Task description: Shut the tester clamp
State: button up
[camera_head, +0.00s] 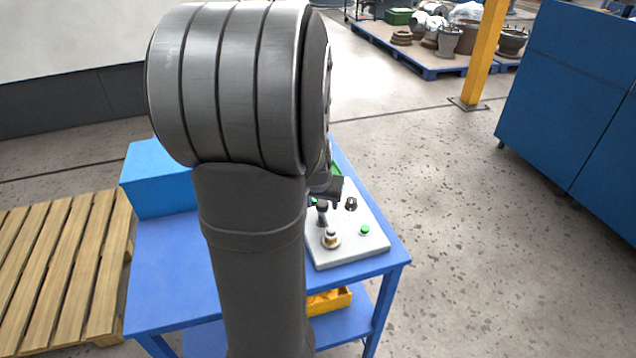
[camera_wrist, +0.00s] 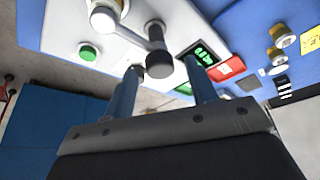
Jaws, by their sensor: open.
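The tester is a pale panel (camera_head: 350,252) on the blue table. In the wrist view, the clamp's grey lever with a dark round knob (camera_wrist: 160,64) stands out from the panel, beside a pale round cap (camera_wrist: 104,19). The knob also shows in the head view (camera_head: 322,206), close to the right edge of my arm. My gripper (camera_wrist: 163,70) is open. In the wrist view the knob appears between its two fingertips, with space on both sides; I cannot tell its depth. In the head view my arm hides most of the gripper.
The panel has a green button (camera_head: 365,230), a black knob (camera_head: 351,204), a green display (camera_wrist: 205,55) and a red part (camera_wrist: 228,69). A blue box (camera_head: 155,185) stands at the table's back left. A wooden pallet (camera_head: 60,270) lies left; floor at right is clear.

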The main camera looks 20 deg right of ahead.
jog(key=v, duration=1.6)
jog(key=shift+s+r, duration=0.2)
jog(key=shift+r, duration=0.05)
jog(key=shift+f, duration=0.1)
jog(key=x, duration=1.7)
jog(key=shift+w, duration=0.2)
jog(key=shift+f, duration=0.15)
jog(key=shift+a+m+h, duration=0.1)
jog(key=shift+m+h, duration=0.4)
jog(key=shift+m, duration=0.9)
jog(key=shift+w+m+g+h, duration=0.15)
jog(key=shift+m+g, duration=0.3)
jog(key=shift+m, duration=0.55)
jog(key=shift+w+m+g+h, duration=0.15)
jog(key=shift+m+g, duration=0.3)
jog(key=shift+m, duration=0.55)
jog(key=m+g, duration=0.1)
jog(key=m, duration=0.2)
jog(key=m+g, duration=0.1)
jog(key=m, duration=0.2)
jog(key=shift+w+g+h, duration=0.1)
jog(key=shift+g+h, duration=0.2)
jog(key=shift+a+m, duration=0.1)
jog(key=shift+m, duration=0.2)
